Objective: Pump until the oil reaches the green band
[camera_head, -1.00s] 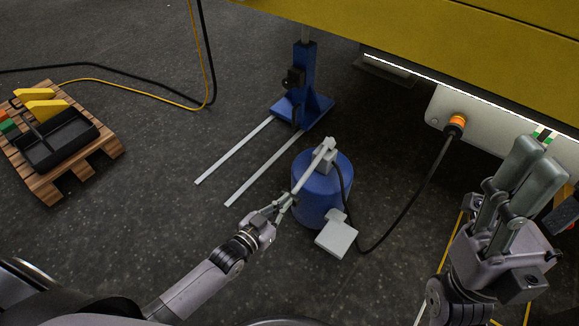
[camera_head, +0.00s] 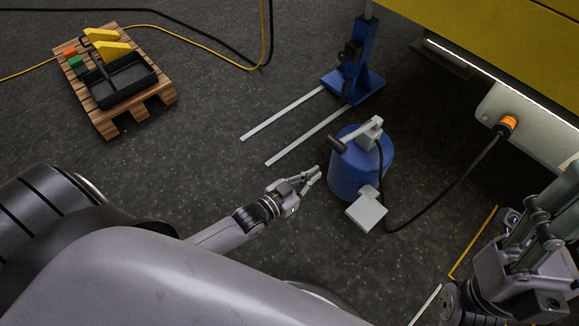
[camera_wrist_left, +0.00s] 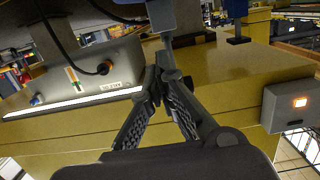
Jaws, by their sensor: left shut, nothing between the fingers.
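The blue drum-shaped pump (camera_head: 358,172) stands on the floor with a grey head and a lever (camera_head: 352,139) ending in a dark grip. The lever looks short from here, pointing toward the camera and left. My left gripper (camera_head: 317,174) is shut and empty, left of the drum, below the lever grip and apart from it. It also shows in the left wrist view (camera_wrist_left: 157,75). My right gripper (camera_head: 560,205) is partly cut off at the right edge.
A black hose runs from the pump to an orange connector (camera_head: 507,123) under the yellow boom (camera_head: 500,35). A blue stand (camera_head: 358,75) with two floor legs is behind the pump. A pallet (camera_head: 150,105) with a black tray is at left. Floor between is clear.

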